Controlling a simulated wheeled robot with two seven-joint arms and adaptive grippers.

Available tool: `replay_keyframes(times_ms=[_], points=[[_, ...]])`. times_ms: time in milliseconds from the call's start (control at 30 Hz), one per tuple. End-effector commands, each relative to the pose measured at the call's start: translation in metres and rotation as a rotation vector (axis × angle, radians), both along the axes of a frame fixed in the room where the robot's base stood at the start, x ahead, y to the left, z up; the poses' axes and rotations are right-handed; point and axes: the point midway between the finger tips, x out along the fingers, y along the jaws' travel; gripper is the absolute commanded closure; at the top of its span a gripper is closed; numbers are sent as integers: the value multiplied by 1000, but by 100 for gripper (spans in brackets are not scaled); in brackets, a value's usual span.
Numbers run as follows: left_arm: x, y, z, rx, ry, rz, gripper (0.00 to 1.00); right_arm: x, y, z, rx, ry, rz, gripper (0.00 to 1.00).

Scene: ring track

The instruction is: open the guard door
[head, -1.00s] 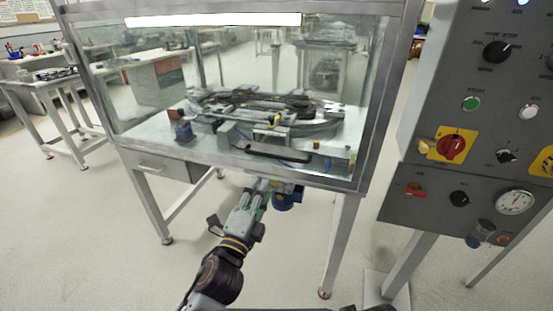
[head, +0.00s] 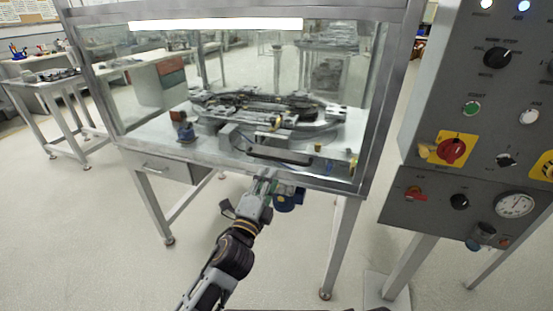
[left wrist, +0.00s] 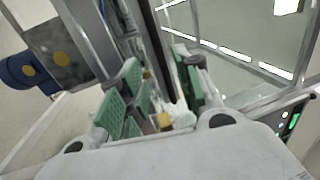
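The guard door (head: 340,90) is a clear pane in a grey frame on the front of the machine enclosure, and it looks closed. Its dark bar handle (head: 280,155) runs along the lower part of the pane. My left gripper (head: 265,178) is just below and in front of the handle. In the left wrist view the green-padded fingers (left wrist: 158,95) stand apart, with a dark bar, likely the handle (left wrist: 155,45), running between or just beyond them. I cannot tell whether they touch it. My right gripper is not in view.
A blue motor (head: 288,200) hangs under the enclosure's front edge, right beside my left gripper. A grey control panel (head: 470,130) with knobs, a red switch and a gauge stands at the right. A drawer (head: 160,167) is at the lower left. The floor in front is clear.

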Motion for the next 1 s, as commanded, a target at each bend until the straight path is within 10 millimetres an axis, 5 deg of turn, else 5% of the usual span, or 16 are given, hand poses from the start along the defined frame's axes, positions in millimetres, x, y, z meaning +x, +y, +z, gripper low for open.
replay_keyframes(times_ms=[1000], points=[[75, -25, 15, 0, -1, -1, 66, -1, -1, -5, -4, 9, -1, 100]])
